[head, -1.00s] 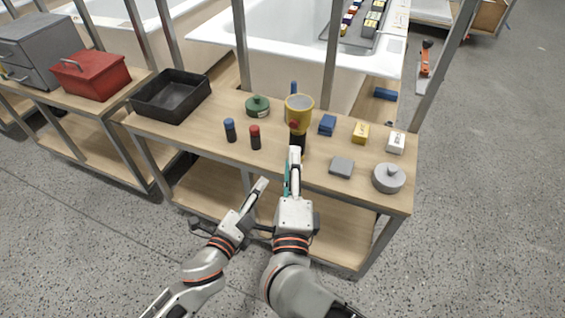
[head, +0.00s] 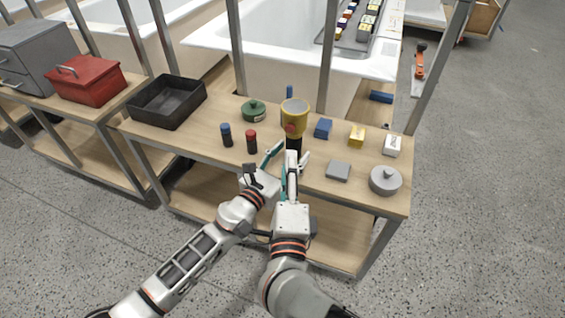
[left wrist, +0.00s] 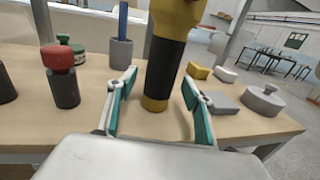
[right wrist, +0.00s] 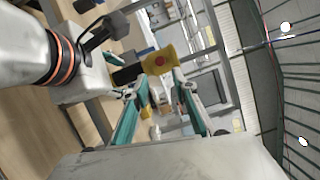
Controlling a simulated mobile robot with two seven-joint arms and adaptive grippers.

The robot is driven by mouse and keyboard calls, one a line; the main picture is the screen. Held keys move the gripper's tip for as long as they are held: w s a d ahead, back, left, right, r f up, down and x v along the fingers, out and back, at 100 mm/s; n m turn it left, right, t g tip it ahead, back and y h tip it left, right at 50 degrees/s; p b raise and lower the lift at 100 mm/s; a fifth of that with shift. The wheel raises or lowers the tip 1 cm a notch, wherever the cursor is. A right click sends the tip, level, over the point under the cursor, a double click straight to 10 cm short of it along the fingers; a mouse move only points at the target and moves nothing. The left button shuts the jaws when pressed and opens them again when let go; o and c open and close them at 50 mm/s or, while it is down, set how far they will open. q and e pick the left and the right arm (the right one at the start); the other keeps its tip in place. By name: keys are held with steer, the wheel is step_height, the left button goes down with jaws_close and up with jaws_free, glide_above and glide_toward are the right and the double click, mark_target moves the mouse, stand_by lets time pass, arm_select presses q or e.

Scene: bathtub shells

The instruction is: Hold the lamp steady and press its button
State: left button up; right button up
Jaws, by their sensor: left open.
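The lamp (head: 296,112) has a yellow head and a black handle and stands upright on the bench. Its red button (head: 291,128) faces me on the head. My left gripper (head: 287,160) is open. In the left wrist view the black lamp handle (left wrist: 165,72) stands between and just beyond its fingers, with gaps at both sides. My right gripper (head: 292,157) is in front of the lamp, below the button. In the right wrist view its fingers are apart and empty, with the lamp head (right wrist: 152,59) and button (right wrist: 160,61) beyond them.
A blue-topped cylinder (head: 226,135) and a red-topped cylinder (head: 251,142) stand left of the lamp, with a green round container (head: 254,110) behind. A blue block (head: 323,129), yellow block (head: 357,135), grey block (head: 338,171) and grey lidded disc (head: 385,181) are right. A black tray (head: 166,115) is far left.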

arm_select(q)
steer(key=shift+x, duration=1.05)
steer(key=c, duration=1.3)
steer(key=shift+c, duration=0.2)
arm_select(e)
jaws_close()
